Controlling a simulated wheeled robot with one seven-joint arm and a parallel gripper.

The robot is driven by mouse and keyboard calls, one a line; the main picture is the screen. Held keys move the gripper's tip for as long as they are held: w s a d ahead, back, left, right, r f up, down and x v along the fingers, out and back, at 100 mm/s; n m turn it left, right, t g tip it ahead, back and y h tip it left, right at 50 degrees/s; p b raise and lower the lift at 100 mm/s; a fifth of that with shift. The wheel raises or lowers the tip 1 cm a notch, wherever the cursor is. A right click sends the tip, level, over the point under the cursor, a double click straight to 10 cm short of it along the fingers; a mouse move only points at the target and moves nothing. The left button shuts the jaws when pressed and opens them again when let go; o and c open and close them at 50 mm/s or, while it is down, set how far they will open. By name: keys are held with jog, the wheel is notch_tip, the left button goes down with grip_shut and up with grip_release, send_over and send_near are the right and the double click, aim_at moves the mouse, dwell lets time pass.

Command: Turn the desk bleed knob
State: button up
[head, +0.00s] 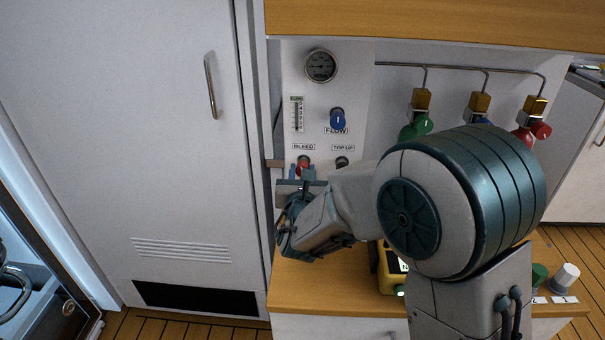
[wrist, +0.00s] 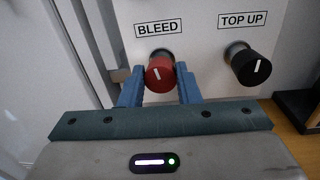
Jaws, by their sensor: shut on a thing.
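The red bleed knob (wrist: 160,75) is on the white panel under the BLEED label (wrist: 158,27). Its white pointer line is nearly upright, leaning slightly. My gripper (wrist: 160,84) is shut on this knob, with one blue finger on its left side and one on its right. In the head view the red knob (head: 303,165) shows just above my gripper (head: 302,174), partly hidden by the fingers.
The black TOP UP knob (wrist: 251,66) is close on the right. The blue FLOW knob (head: 338,119) and a gauge (head: 321,66) are above. A yellow device (head: 388,278) stands on the desk, partly behind my arm. A white cabinet door (head: 150,130) is at left.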

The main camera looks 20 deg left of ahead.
jog(key=n, duration=0.4)
jog(key=shift+n, duration=0.3)
jog(key=n+p, duration=0.1)
jog(key=n, duration=0.2)
jog(key=shift+a+p, duration=0.1)
jog(key=shift+p, duration=0.2)
jog(key=n+p, duration=0.2)
jog(key=n, duration=0.2)
jog(key=shift+s+h, duration=0.1)
jog(key=shift+h, duration=0.3)
jog(key=n+p, duration=0.2)
jog(key=n, duration=0.1)
jog(key=n+p, duration=0.3)
jog(key=n, duration=0.1)
jog(key=shift+a+r+p, duration=0.1)
jog(key=shift+a+p, duration=0.05)
jog(key=shift+p, duration=0.15)
jog(key=n+p, duration=0.3)
jog(key=p, duration=0.1)
jog(key=shift+h, duration=0.3)
jog(key=n+p, duration=0.3)
jog(key=p, duration=0.1)
jog(key=shift+n, duration=0.4)
jog(key=n+p, duration=0.1)
jog(key=p, duration=0.1)
jog(key=n+p, duration=0.2)
jog(key=shift+f+n, duration=0.3)
